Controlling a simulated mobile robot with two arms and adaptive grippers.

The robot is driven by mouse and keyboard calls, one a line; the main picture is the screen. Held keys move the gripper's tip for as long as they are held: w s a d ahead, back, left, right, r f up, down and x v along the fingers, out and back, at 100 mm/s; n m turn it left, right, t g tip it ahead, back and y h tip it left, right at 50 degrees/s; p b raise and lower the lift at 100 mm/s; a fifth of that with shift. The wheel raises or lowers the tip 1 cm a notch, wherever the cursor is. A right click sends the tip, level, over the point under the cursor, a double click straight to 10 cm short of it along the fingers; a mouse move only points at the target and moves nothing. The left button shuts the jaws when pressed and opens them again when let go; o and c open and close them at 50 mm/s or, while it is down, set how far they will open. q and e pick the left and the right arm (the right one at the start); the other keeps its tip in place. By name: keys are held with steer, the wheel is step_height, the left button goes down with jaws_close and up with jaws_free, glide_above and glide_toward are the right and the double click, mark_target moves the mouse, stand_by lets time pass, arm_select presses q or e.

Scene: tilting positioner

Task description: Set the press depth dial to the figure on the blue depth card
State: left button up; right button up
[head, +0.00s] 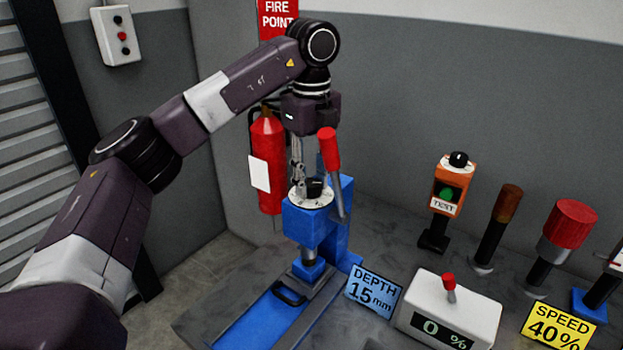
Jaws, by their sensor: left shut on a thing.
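The blue press (307,227) stands on the bench in the middle of the head view. A white dial plate with a black knob (315,187) sits on top of it; its figures are too small to read. My left gripper (300,180) comes down from above and is shut on the dial knob. The gripper partly covers the dial plate. The blue depth card (373,291) in front of the press reads "DEPTH 15 mm". A red-handled lever (328,148) rises at the press's right side. My right gripper is not in view.
A white box (447,315) with a red toggle and a "0 %" display stands right of the card. A yellow card (556,328) reads "SPEED 40%". An orange TEST box (450,188) and several posts stand behind. A fire extinguisher (268,160) hangs on the wall.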

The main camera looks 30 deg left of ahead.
mark_target(311, 183)
arm_select(q)
steer(key=shift+r, duration=0.1)
steer(key=o, duration=1.1)
steer(key=shift+o, duration=0.2)
step_height(311, 183, up, 12)
